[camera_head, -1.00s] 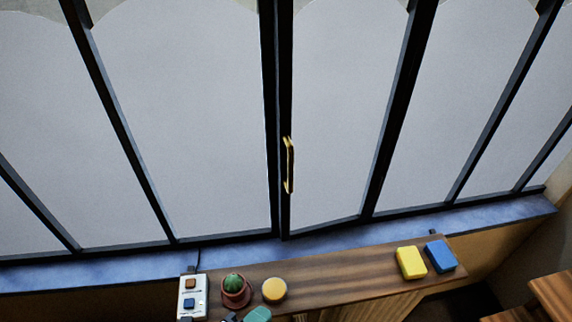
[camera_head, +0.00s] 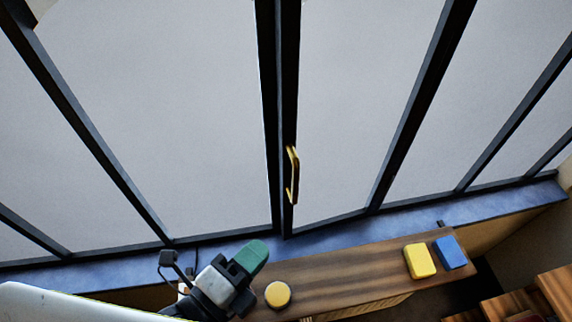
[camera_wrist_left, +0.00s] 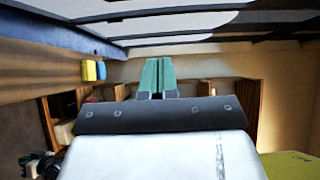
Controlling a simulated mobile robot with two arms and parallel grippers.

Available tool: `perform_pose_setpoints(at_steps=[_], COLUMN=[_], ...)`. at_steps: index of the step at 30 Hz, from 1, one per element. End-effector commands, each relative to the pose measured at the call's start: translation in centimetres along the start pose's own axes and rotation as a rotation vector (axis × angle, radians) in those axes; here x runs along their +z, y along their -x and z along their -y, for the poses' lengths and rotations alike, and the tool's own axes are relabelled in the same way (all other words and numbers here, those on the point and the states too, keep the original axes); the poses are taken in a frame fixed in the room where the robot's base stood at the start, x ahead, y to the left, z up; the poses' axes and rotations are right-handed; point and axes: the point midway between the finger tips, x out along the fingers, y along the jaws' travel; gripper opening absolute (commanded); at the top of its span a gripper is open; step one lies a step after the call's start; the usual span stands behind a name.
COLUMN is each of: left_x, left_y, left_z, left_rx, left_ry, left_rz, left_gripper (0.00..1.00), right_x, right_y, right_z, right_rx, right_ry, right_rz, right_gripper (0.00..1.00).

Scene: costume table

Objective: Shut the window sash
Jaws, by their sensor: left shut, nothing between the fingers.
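The window sash (camera_head: 345,110) is a dark-framed pane in the middle of the window wall. Its lower edge stands a little off the frame line, so it looks slightly ajar. A brass handle (camera_head: 292,174) is on its left upright. My left gripper (camera_head: 257,256) has green fingers, shut and empty, over the wooden table, below and left of the handle and apart from it. Its shut fingers (camera_wrist_left: 157,75) also show in the left wrist view. My right gripper is not in view.
A blue sill (camera_head: 330,232) runs under the window. On the wooden table (camera_head: 350,268) are a yellow round item (camera_head: 277,294), a yellow block (camera_head: 419,261) and a blue block (camera_head: 450,252). The table between them is clear. Wooden furniture (camera_head: 553,292) stands at lower right.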

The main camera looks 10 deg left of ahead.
Motion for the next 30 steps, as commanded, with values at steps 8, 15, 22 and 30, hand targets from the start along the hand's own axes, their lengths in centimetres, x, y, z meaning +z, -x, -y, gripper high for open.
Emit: perform_pose_setpoints(at_steps=[8, 15, 22, 30], left_x=[0.1, 0.1, 0.9, 2.7], left_y=[-1.9, -6.9, -11.0, -12.7], left_z=[0.1, 0.1, 0.0, -0.1], left_rx=[-0.004, -0.005, -0.002, 0.001], left_ry=[0.001, 0.002, -0.002, 0.000], left_rz=[0.003, 0.004, 0.001, 0.001], left_gripper=[0.00, 0.00, 0.00, 0.00], right_x=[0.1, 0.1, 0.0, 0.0], right_y=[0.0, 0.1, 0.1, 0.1], right_z=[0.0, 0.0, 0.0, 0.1], right_rx=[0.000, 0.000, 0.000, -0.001], right_ry=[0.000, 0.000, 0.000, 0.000], right_rz=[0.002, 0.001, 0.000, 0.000], right_gripper=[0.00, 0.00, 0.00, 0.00])
